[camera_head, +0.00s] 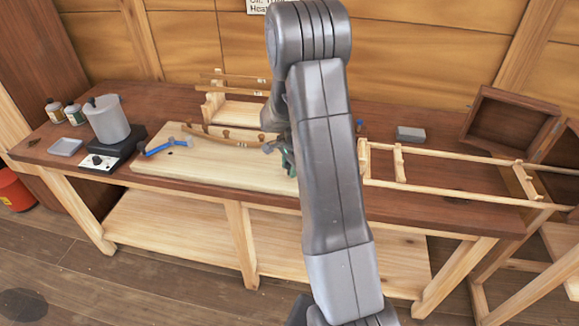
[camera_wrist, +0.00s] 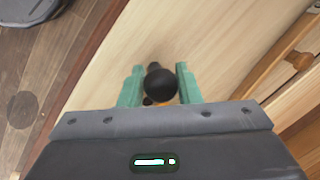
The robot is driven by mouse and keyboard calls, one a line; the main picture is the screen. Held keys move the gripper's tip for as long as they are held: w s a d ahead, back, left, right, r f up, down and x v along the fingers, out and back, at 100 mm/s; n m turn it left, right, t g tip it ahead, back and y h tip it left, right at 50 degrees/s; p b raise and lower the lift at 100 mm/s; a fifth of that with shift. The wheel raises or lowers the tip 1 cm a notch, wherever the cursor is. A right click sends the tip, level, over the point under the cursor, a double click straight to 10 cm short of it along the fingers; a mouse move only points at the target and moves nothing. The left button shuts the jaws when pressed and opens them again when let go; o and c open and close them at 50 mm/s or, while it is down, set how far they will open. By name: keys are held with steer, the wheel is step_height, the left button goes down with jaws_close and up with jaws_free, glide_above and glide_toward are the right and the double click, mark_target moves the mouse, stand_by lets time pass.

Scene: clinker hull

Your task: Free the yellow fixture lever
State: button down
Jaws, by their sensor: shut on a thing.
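My gripper's green fingers (camera_wrist: 160,80) stand on both sides of a round black knob (camera_wrist: 160,84) in the wrist view, closed on it over the pale board. A small yellow-orange patch shows just by the knob, so I take it as the yellow fixture lever; the rest of it is hidden. In the head view my gripper (camera_head: 286,158) is at the right part of the board (camera_head: 210,168), and my arm hides most of it and the lever. A blue lever (camera_head: 166,147) lies at the board's left end.
A curved wooden strip (camera_head: 222,138) runs along the board, with a wooden rack (camera_head: 235,110) behind. A grey pot (camera_head: 107,119) on a black heater stands left. A long wooden frame (camera_head: 450,170), a grey block (camera_head: 410,133) and an open wooden box (camera_head: 510,122) are right.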

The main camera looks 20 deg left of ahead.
steer(key=d+n+b, duration=0.3)
steer(key=shift+s+d+f+n+g, duration=0.15)
steer(key=shift+s+n+g, duration=0.15)
steer(key=shift+s+g, duration=0.1)
steer(key=d+n+b, duration=0.2)
steer(key=d+n, duration=0.1)
steer(key=d+n+g+b, duration=0.1)
steer(key=d+n, duration=0.1)
steer(key=shift+w, duration=0.3)
steer(key=d+n, duration=0.1)
steer(key=w+d+n, duration=0.1)
steer(key=n, duration=0.1)
steer(key=shift+w+d+n+b, duration=0.15)
steer(key=shift+d+n+b, duration=0.15)
steer(key=shift+d+b, duration=0.05)
steer(key=shift+w+d+r+n+g, duration=0.2)
steer(key=shift+w+d+n+g, duration=0.2)
steer(key=shift+w+d+n, duration=0.45)
steer(key=shift+s+a, duration=0.15)
steer(key=shift+s, duration=0.1)
steer(key=c, duration=1.1)
jaws_free()
